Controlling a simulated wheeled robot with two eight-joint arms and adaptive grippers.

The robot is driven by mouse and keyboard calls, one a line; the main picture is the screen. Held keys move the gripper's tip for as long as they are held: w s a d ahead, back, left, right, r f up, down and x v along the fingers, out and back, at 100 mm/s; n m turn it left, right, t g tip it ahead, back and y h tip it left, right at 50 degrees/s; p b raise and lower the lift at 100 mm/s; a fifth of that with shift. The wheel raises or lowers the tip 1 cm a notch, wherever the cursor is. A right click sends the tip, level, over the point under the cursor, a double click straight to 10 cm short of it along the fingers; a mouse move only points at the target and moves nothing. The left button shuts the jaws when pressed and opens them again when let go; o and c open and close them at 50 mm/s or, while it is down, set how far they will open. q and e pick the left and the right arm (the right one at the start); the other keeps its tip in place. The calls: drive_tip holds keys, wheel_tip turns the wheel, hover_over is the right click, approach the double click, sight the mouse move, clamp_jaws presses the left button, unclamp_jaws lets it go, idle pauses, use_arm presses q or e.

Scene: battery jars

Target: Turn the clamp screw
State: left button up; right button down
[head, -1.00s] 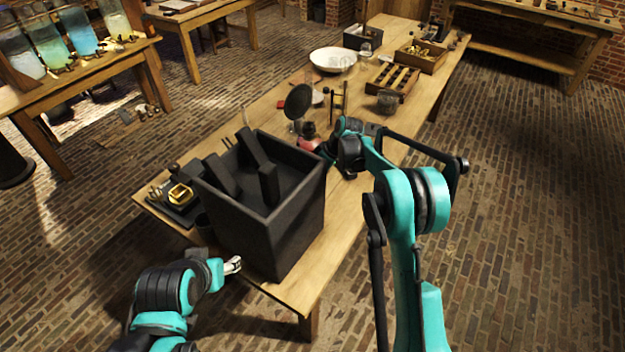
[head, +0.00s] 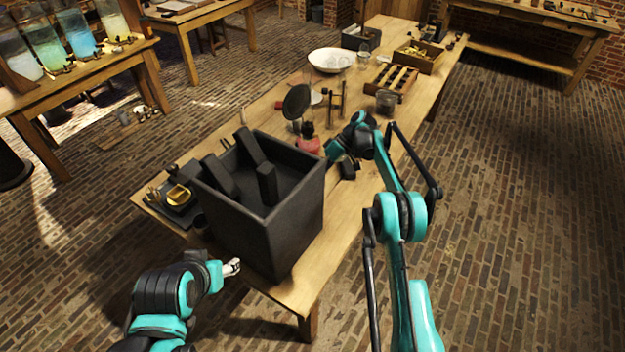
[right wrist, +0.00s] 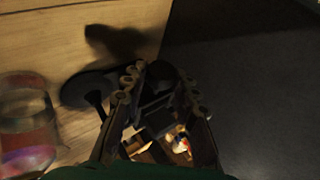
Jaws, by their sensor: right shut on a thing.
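My right gripper (head: 338,158) is low over the middle of the table, just right of the large dark box (head: 277,225). In the right wrist view its two fingers (right wrist: 162,100) are closed around a dark piece (right wrist: 158,98); its shape is too dark to make out. I cannot pick out the clamp screw for certain in either view. A dark round disc on a stand (head: 296,101) and a pinkish-red item (head: 308,145) stand left of the right gripper. My left gripper (head: 232,267) is in front of the box, off the table's near edge; its jaw opening is too small to judge.
The box holds several dark slabs. In the right wrist view a glass vessel (right wrist: 28,125) stands at left. A white bowl (head: 331,60), a slotted wooden rack (head: 391,78) and a glass jar (head: 386,101) lie farther back. The table's right strip is mostly clear.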

idle(0.3)
drive_tip(key=c, duration=1.2)
unclamp_jaws()
drive_tip(key=shift+o, duration=0.2)
wheel_tip(320, 180, up, 10)
drive_tip(key=shift+f, duration=0.1)
